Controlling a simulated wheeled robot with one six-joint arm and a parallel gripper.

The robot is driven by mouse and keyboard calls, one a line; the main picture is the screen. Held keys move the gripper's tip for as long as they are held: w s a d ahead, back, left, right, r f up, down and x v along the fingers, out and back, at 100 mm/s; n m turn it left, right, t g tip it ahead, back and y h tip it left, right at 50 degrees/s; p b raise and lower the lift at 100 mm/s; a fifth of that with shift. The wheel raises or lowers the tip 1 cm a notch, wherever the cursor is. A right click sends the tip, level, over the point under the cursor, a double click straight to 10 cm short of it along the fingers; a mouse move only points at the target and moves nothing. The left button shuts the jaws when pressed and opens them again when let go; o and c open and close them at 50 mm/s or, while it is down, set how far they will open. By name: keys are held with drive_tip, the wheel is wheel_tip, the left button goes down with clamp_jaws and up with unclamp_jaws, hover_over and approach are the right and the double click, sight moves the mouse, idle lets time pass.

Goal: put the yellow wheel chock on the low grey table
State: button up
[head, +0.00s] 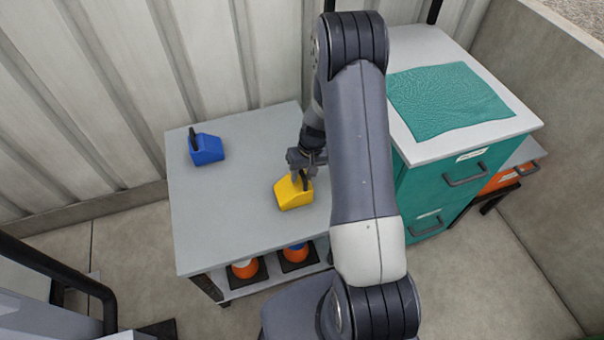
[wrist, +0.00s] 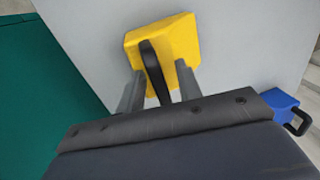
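The yellow wheel chock (head: 295,194) has a black loop handle and appears to rest on the right part of the grey table (head: 235,230). In the wrist view the chock (wrist: 172,42) lies just beyond my fingers, over the pale tabletop. My gripper (head: 305,165) is at the chock's handle from above. In the wrist view its two fingers (wrist: 158,75) are spread, one on each side of the black handle, with gaps showing. My arm hides part of the table's right side.
A blue chock (head: 207,149) stands at the table's back left. Orange items (head: 245,268) sit on the shelf below. A teal drawer cabinet (head: 440,190) with a teal cloth (head: 447,100) stands close on the right. A ribbed wall is behind. The table's front left is clear.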

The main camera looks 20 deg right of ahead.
drive_tip(key=v, duration=1.1)
drive_tip(key=shift+r, duration=0.4)
